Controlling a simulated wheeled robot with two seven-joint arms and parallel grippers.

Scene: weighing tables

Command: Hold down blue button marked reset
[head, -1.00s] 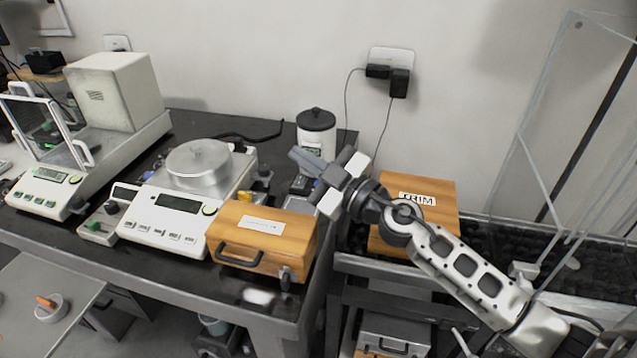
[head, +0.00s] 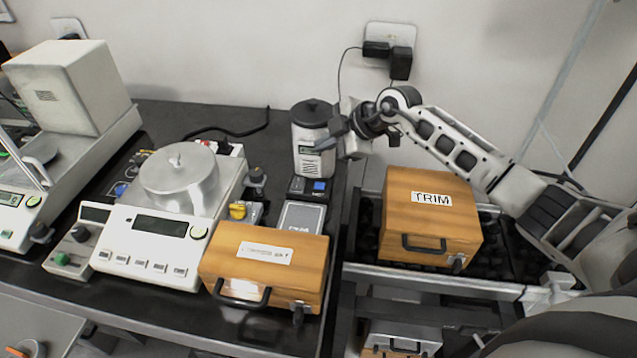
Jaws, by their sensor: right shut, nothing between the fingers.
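A small dark box beside the white canister (head: 306,142) carries a blue button (head: 319,186); I cannot read any marking on it. A second small blue patch (head: 119,189) shows at the left, behind the balance. My right gripper (head: 329,136) is shut and empty. It appears above the blue button in the picture, overlapping the canister's right side; I cannot tell whether it touches the canister. Nothing covers the blue button. My left gripper is not in view.
A wooden case (head: 264,262) sits in front of a small grey-topped scale (head: 301,217). A larger white balance (head: 150,246) with a metal pan stands to the left. A wooden TRIM box (head: 428,225) stands to the right, below my right arm.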

